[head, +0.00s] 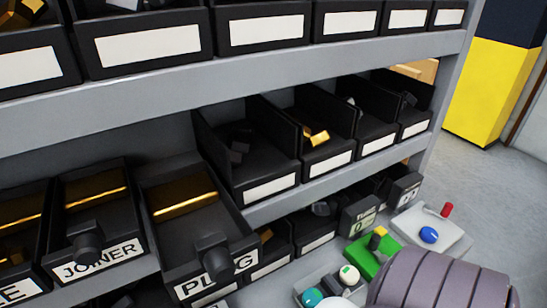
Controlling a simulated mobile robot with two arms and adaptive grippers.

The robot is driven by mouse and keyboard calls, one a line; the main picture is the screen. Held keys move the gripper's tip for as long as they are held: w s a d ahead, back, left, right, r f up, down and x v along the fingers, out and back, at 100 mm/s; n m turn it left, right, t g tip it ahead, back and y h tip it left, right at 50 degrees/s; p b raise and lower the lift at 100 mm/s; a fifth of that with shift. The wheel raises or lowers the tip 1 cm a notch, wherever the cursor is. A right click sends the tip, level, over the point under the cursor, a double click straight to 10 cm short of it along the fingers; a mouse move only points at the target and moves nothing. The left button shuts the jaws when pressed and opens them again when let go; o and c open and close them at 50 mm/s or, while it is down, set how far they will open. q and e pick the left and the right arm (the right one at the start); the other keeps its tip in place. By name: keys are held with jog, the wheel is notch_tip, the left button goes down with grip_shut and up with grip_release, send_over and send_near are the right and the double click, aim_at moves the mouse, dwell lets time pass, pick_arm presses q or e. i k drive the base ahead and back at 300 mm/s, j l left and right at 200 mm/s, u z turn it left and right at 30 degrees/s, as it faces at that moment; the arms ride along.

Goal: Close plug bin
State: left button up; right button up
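The plug bin (222,230) is a black open-topped drawer on the middle shelf. It is pulled forward and its front sticks out past the shelf edge, farther than the joiner bin (53,215) on its left. Its white front label reads PLUG, partly covered by a black knob (211,252). A shiny gold-coloured piece (183,196) lies inside toward the back.
A grey shelf rack (330,182) holds more black bins above, beside and below. Lower right are a green box (372,259), a white tray (412,232) with a blue button, and coloured round buttons. Open floor (486,182) lies at the right.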

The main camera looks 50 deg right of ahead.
aim_at(203, 241)
jog(key=z, duration=0.9)
